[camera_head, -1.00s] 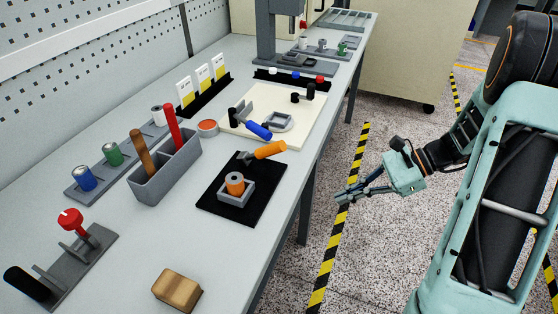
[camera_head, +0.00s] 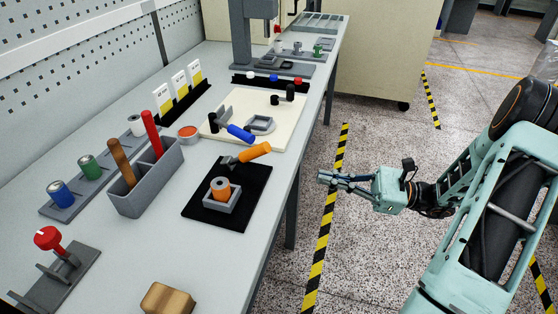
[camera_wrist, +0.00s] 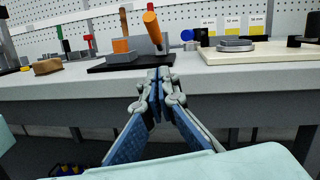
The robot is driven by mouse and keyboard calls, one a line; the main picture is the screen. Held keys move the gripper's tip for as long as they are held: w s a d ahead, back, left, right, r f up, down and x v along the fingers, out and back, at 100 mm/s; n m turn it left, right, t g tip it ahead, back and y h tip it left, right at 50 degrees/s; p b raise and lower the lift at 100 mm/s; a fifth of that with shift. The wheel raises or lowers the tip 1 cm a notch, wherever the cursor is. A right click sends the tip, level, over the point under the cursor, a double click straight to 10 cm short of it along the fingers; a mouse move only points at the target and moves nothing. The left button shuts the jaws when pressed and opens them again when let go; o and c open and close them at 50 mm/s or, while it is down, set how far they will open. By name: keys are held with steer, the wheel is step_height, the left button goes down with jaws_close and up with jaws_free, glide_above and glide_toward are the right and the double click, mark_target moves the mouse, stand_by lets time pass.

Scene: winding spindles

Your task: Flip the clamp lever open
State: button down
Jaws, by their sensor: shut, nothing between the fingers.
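A lever with an orange handle (camera_head: 254,152) stands at the back of a black plate (camera_head: 248,193) on the bench. Its handle slants up to the right, and it also shows upright in the wrist view (camera_wrist: 152,27). An orange cylinder (camera_head: 220,190) sits in a grey square holder in front of it. A second lever with a blue handle (camera_head: 241,133) is on a cream board (camera_head: 285,128) behind, its handle low. My gripper (camera_head: 322,177) is shut and empty, beyond the bench's right edge, apart from both levers. In the wrist view the fingertips (camera_wrist: 158,75) point at the bench's front edge.
A grey bin (camera_head: 146,185) holds a red and a brown stick, left of the black plate. A wooden block (camera_head: 168,299) lies near the front edge. A red-knobbed fixture (camera_head: 50,239) stands at lower left. The aisle floor around my gripper is clear.

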mark_target(285, 178)
steer(key=x, duration=1)
steer(key=shift+a+b, duration=0.1)
steer(key=shift+b, duration=0.2)
steer(key=shift+a+r, duration=0.7)
steer(key=shift+r, duration=0.25)
steer(key=shift+a+r, duration=0.45)
steer(key=shift+r, duration=0.15)
